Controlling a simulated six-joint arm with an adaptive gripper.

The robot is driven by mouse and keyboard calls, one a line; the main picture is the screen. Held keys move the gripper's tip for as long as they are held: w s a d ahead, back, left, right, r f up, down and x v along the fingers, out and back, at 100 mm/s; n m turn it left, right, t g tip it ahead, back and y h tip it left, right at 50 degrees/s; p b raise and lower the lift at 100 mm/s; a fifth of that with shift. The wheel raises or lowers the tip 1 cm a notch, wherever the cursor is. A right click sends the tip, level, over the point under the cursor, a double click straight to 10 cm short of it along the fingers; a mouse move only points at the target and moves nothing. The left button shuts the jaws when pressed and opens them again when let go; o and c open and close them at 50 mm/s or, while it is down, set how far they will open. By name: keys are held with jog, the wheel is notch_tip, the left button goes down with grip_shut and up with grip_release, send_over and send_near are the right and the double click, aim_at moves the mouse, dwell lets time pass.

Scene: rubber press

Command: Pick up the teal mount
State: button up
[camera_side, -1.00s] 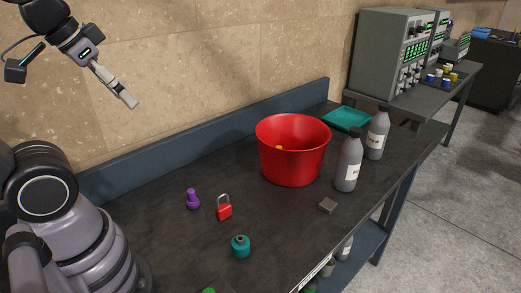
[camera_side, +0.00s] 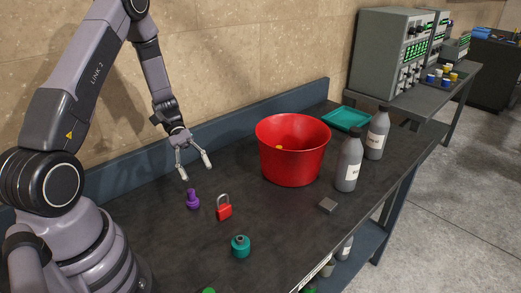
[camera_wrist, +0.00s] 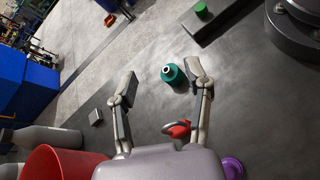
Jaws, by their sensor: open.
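The teal mount (camera_side: 240,246) is a short, round piece with a narrower top, standing on the dark bench near its front edge. My gripper (camera_side: 197,171) is open and empty, above the bench behind the purple piece and up and left of the mount in the side view. In the wrist view the mount (camera_wrist: 173,75) shows beyond and between the open fingers (camera_wrist: 163,83), nearer the right-hand finger. Nothing touches the mount.
A red padlock (camera_side: 224,209) and a purple piece (camera_side: 193,199) stand near the mount. A red bucket (camera_side: 292,153), grey bottles (camera_side: 348,163), a small grey block (camera_side: 327,205) and a teal tray (camera_side: 346,119) are further right. Bare bench lies right of the mount.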

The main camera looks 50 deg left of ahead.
aim_at(237, 238)
jog(key=f+n+t+h, duration=0.1)
jog(key=f+n+t, duration=0.1)
jog(key=f, duration=0.3)
jog(key=s+f+n+t+h, duration=0.1)
jog(key=f+n+t+h, duration=0.1)
jog(key=f+n+t, duration=0.1)
jog(key=f+n+t+h, duration=0.1)
jog(key=f+n+t, duration=0.1)
jog(key=f+n, duration=0.2)
jog(key=shift+s+a+f+h, duration=0.1)
jog(key=shift+s+f+h, duration=0.1)
jog(key=shift+f, duration=0.55)
jog(key=shift+s+a+f+h, duration=0.1)
jog(key=shift+s+f, duration=0.1)
jog(key=shift+f, duration=0.5)
jog(key=shift+d+f+n+t, duration=0.2)
jog(key=shift+n+t, duration=0.1)
jog(key=shift+t, duration=0.1)
jog(key=x, duration=1.3)
jog(key=shift+d+f, duration=0.15)
jog(key=shift+d, duration=0.1)
jog(key=shift+c, duration=0.3)
grip_shut()
